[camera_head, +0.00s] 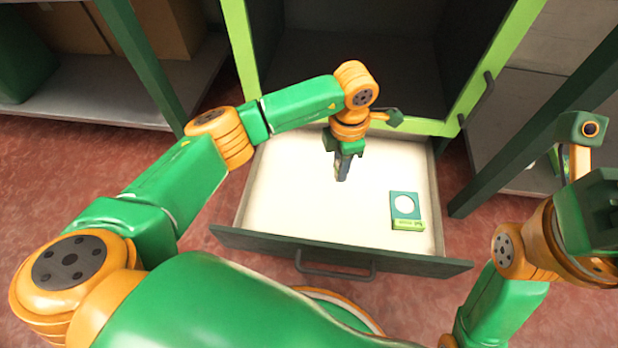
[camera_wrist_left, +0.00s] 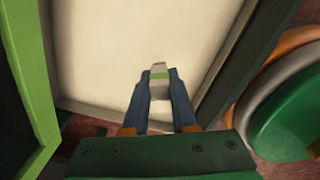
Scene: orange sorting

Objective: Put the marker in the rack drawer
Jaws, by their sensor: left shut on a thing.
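The rack drawer (camera_head: 290,202) is pulled open, with a pale floor, dark green front and dark handle. My left gripper (camera_head: 342,172) points down over the drawer's inside. It is shut on the marker (camera_wrist_left: 159,75), which shows in the left wrist view as a white piece with a green band between the fingertips (camera_wrist_left: 156,92). In the head view the fingers mostly hide the marker. I cannot tell whether it touches the drawer floor. My right arm is at the right edge, and its fingers cannot be made out.
A small green box with a white circle (camera_head: 406,211) lies in the drawer's right part. The drawer floor around it is bare. The light green rack frame (camera_head: 240,50) stands behind the drawer. Grey shelves flank it, with cardboard boxes (camera_head: 165,28) at the left.

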